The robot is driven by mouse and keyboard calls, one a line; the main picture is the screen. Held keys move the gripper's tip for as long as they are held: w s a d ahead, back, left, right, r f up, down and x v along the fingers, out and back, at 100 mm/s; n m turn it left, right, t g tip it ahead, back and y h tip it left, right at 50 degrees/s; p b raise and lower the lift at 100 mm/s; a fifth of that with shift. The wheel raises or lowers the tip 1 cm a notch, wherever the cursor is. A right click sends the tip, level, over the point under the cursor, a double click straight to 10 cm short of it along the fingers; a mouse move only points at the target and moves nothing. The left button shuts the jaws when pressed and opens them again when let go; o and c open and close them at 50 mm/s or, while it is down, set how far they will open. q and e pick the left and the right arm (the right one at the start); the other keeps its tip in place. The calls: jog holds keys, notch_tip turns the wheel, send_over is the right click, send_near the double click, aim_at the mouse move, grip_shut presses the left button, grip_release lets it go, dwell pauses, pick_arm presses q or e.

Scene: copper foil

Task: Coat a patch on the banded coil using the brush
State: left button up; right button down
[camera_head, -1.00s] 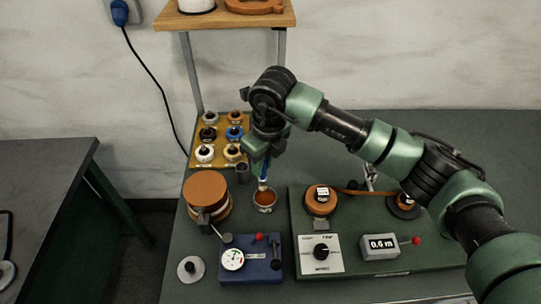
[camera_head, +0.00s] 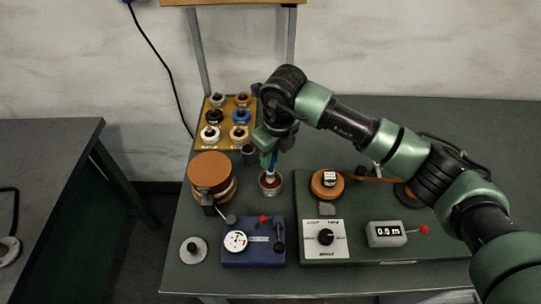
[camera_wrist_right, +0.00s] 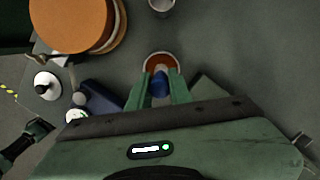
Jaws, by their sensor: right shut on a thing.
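My right gripper (camera_head: 271,148) is shut on a brush with a blue handle (camera_head: 272,162). The brush points down, its lower end at a small round pot (camera_head: 277,189) with brown-orange contents. In the right wrist view, the blue handle (camera_wrist_right: 160,86) is between the fingers and the pot (camera_wrist_right: 149,62) is just beyond; the bristles are hidden. A small copper coil with a white label (camera_head: 321,189) sits on the green board, right of the pot. A larger copper roll (camera_head: 211,172) stands left of the pot. I cannot tell which is the banded coil.
A yellow rack (camera_head: 225,123) of several small spools and a dark cup (camera_head: 249,155) stand behind. A blue gauge box (camera_head: 260,252) is in front.

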jog(key=shift+f+b, duration=0.45)
jog(key=shift+b, duration=0.05)
dwell(0.5)
jog(key=shift+f+b, duration=0.1)
jog(key=shift+b, duration=0.2)
dwell(1.6)
jog(key=shift+r+p, duration=1.3)
jog(key=shift+r, duration=2.25)
